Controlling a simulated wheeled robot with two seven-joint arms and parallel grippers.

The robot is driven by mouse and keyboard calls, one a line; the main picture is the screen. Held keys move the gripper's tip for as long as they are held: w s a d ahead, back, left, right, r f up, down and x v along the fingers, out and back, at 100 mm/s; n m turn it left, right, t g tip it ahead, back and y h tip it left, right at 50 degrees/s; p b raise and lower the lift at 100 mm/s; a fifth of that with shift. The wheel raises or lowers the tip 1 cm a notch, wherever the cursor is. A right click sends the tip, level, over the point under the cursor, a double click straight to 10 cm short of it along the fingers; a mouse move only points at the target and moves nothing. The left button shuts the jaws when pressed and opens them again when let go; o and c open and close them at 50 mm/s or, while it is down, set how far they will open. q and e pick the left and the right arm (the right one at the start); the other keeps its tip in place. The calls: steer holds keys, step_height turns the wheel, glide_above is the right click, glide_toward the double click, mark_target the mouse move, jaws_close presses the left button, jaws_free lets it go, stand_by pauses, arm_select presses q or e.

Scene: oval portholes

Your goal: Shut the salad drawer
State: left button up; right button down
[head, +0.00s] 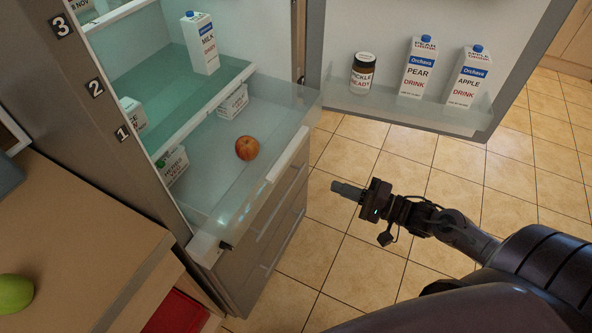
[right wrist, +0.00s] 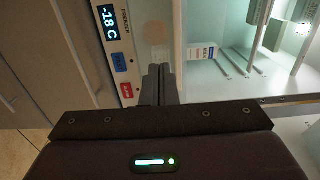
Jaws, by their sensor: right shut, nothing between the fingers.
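The salad drawer (head: 270,178) is a clear, pale-green drawer at the bottom of the open fridge in the head view. It is pulled out past the fridge body. A round reddish fruit (head: 247,148) and small white cartons (head: 233,101) show in it. My right gripper (head: 338,187) is shut and empty, to the right of the drawer front and apart from it in the picture. Its closed fingers show in the right wrist view (right wrist: 160,84), before a white panel with a -18 C display (right wrist: 109,18). My left gripper is not in view.
The open fridge door (head: 480,125) stands at the upper right, its rack holding a pickle jar (head: 362,73) and two drink cartons. A milk carton (head: 200,43) stands on a shelf above. A wooden counter (head: 75,235) is at left. Tiled floor (head: 345,255) is clear around my right gripper.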

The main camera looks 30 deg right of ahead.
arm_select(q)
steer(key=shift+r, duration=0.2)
arm_select(e)
glide_toward(239, 150)
steer(key=v, duration=0.5)
steer(key=shift+d+f, duration=0.2)
steer(key=shift+d, duration=0.15)
steer(key=shift+w, duration=0.15)
